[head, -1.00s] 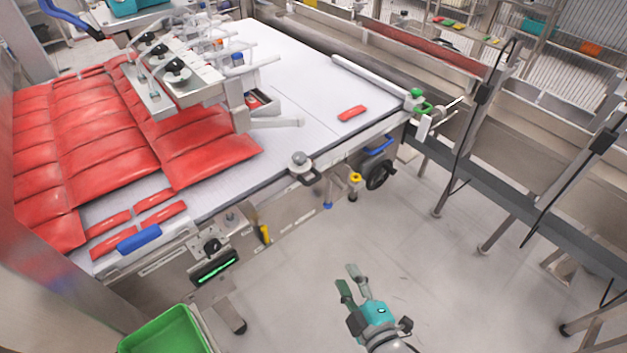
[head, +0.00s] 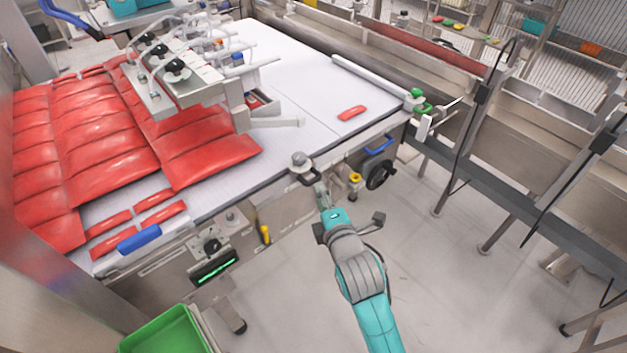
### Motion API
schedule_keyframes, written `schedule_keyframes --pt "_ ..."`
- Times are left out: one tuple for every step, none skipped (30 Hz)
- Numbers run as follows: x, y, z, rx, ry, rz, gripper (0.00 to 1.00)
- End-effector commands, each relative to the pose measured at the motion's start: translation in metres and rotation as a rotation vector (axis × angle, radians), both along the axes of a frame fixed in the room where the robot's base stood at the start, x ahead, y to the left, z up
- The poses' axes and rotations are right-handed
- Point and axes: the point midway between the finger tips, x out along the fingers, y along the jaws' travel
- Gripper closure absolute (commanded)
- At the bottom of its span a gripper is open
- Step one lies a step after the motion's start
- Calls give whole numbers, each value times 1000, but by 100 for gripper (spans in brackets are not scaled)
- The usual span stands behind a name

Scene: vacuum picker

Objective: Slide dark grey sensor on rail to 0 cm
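A dark grey fitting with a round light knob on top (head: 302,168) sits at the front edge of the white conveyor; it looks like the sensor. The metal rail (head: 345,148) runs along that edge. No scale marks can be read at this size. My gripper (head: 320,190) is just below and in front of the fitting, its fingers pointing up toward it. The fingers overlap in this view, so their gap and any contact with the fitting cannot be made out.
Red pouches (head: 100,130) cover the conveyor's left part, under a picker head (head: 175,75). A single small red packet (head: 352,113) lies on the bare belt (head: 300,75). A black handwheel (head: 380,175) and yellow knob (head: 355,180) are right of my gripper. A green crate (head: 165,335) stands lower left.

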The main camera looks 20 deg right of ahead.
Motion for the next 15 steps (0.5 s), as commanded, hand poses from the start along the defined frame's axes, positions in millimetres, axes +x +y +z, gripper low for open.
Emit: schedule_keyframes --pt "11 -1 -2 0 -1 -1 61" --pt "16 -2 -2 0 -2 -1 61" --pt "23 -2 -4 0 -1 0 61" --pt "28 -2 -5 0 -2 0 61" --pt "33 -3 -7 1 -1 0 61" --pt "39 -3 -8 1 -1 0 61" --pt "44 -4 -9 1 -1 0 61" --pt "48 -4 -10 2 0 1 61" --pt "53 -4 -11 2 0 1 61" --pt "56 -5 -12 2 0 1 61" --pt "59 -5 -12 2 -1 1 61" --pt "62 -5 -13 2 -1 1 61" --pt "65 -5 -14 2 0 1 61" --pt "66 -6 -15 2 0 1 61" --pt "68 -6 -15 2 0 1 61"
